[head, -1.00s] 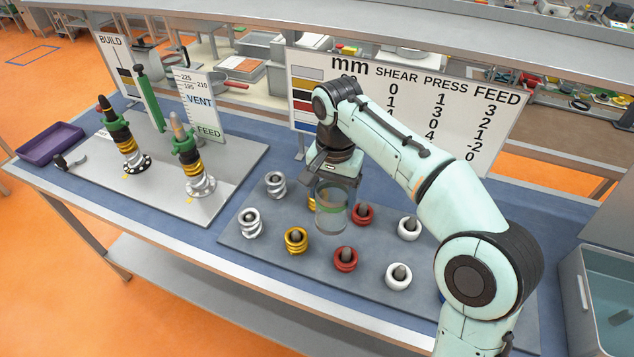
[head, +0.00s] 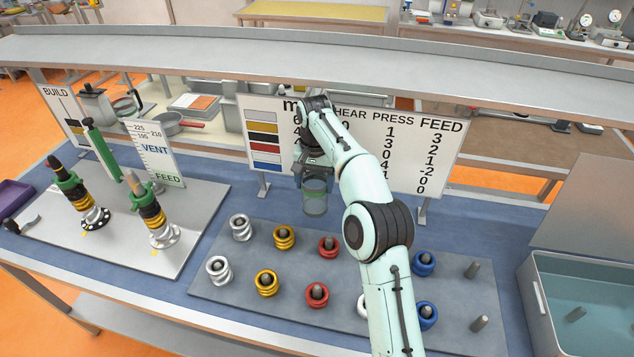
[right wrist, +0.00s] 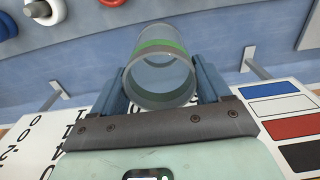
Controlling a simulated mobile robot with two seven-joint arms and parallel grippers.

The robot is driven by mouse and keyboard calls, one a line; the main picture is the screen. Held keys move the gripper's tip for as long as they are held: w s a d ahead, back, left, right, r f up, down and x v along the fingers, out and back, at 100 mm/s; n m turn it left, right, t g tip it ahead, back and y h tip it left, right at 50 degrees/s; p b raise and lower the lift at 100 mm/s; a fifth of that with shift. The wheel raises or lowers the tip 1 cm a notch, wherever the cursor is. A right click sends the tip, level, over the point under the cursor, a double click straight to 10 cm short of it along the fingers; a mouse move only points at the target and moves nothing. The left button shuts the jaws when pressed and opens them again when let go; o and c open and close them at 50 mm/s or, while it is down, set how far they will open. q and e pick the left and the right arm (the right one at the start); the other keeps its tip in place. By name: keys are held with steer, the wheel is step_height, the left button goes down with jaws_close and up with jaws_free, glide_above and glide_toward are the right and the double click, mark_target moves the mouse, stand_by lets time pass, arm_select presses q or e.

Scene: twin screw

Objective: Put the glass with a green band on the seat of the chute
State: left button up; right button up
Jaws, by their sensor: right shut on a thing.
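The glass with a green band (head: 315,201) is clear and hangs upright from my right gripper (head: 315,183), above the back of the grey peg board. In the right wrist view the glass (right wrist: 160,78) sits between the two blue-grey fingers, with its round rim toward the camera and the green band around its wall. The right gripper is shut on it. My left gripper is not in view. I cannot make out a seat or a chute in these frames.
The grey peg board (head: 240,290) carries silver, yellow, red and blue rings on pegs. A white sign (head: 420,160) stands close behind the glass. Two screw assemblies stand on a plate (head: 195,215) at left. A grey bin (head: 545,310) is at right. A shelf (head: 200,55) runs above.

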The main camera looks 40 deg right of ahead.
steer(key=w+d+f, duration=0.2)
steer(key=shift+w+f+p, duration=0.25)
steer(key=shift+f+p, duration=0.15)
steer(key=shift+s+f, duration=0.2)
steer(key=shift+s, duration=0.05)
steer(key=shift+s+f, duration=0.3)
steer(key=shift+f, duration=0.65)
steer(key=shift+w+d+f, duration=0.1)
steer(key=shift+w+f, duration=0.15)
steer(key=shift+f, duration=0.25)
steer(key=shift+w+d+f, duration=0.1)
steer(key=shift+w+f, duration=0.1)
steer(key=shift+f, duration=0.3)
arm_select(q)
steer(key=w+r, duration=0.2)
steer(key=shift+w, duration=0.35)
arm_select(e)
steer(key=shift+s, duration=0.1)
